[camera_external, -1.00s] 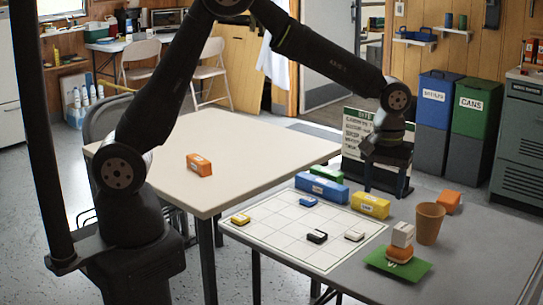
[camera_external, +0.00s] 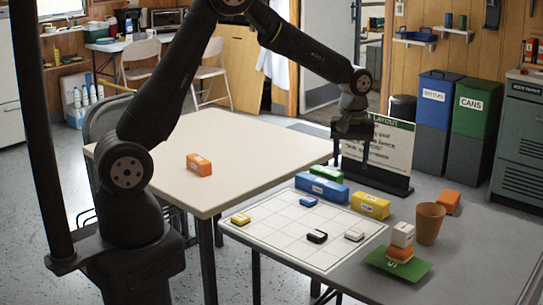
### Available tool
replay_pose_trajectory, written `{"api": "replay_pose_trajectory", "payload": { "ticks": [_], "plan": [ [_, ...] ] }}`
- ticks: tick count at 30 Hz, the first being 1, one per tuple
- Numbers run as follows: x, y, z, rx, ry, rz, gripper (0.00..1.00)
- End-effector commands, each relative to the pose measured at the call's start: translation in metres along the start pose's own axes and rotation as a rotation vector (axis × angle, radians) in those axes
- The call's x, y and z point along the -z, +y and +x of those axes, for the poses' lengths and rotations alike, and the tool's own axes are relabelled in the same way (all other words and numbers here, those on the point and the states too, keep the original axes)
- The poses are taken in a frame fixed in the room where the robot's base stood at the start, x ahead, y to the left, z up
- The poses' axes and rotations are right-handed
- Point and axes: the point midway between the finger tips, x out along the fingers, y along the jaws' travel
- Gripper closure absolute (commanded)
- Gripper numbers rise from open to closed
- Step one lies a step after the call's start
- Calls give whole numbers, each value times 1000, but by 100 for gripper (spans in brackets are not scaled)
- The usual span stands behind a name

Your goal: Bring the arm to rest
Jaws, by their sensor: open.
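My gripper (camera_external: 351,156) is open and empty, pointing down in front of the left part of the layout sign (camera_external: 390,150). It hangs above the far side of the grey table, behind the blue block (camera_external: 321,188), and touches nothing that I can see. My arm reaches across from the left, bent at the elbow high in the picture. The sign's left part is partly hidden by the gripper.
A white grid sheet (camera_external: 284,229) holds several small blocks. Green (camera_external: 327,173) and yellow (camera_external: 371,205) blocks stand behind it. An orange block (camera_external: 199,165) lies on the cream table (camera_external: 240,145).

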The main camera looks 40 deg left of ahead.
Motion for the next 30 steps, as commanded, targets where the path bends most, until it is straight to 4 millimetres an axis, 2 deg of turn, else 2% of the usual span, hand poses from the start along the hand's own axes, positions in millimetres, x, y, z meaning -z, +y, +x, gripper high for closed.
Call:
{"api": "replay_pose_trajectory", "payload": {
  "ticks": [3,15,24,30],
  "plan": [
    [21,-15,2,0,0,-41,42],
    [80,-68,8,-1,1,-167,42],
    [120,-112,12,0,0,-260,42],
    [139,-137,15,0,0,-309,42]
  ]
}}
